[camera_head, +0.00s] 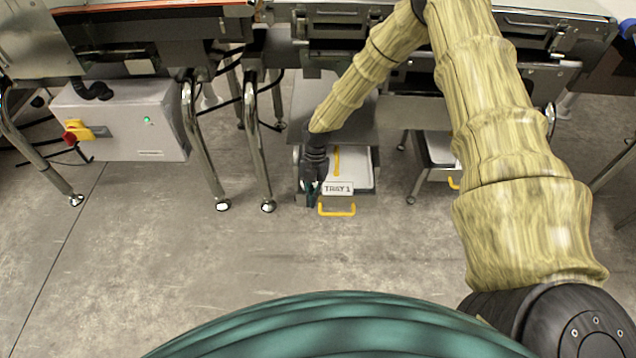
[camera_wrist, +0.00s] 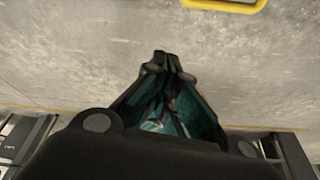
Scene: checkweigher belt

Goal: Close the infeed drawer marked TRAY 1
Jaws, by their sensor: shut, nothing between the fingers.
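The infeed drawer (camera_head: 362,180) marked TRAY 1 is pulled out below the belt frame in the head view. Its white label (camera_head: 338,188) sits on the front, with a yellow handle (camera_head: 337,210) below it. My gripper (camera_head: 309,198) points down at the left end of the drawer front, and I cannot tell whether it touches. My arm and gripper hide the drawer's left part. In the wrist view my gripper (camera_wrist: 160,60) is shut and empty, with a yellow handle (camera_wrist: 226,4) at the top edge.
A second drawer (camera_head: 440,150) with a yellow handle stands to the right, partly behind my arm. A grey control box (camera_head: 125,120) with a red and yellow switch is at the left. Metal legs (camera_head: 258,150) stand left of the drawer. The floor in front is clear.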

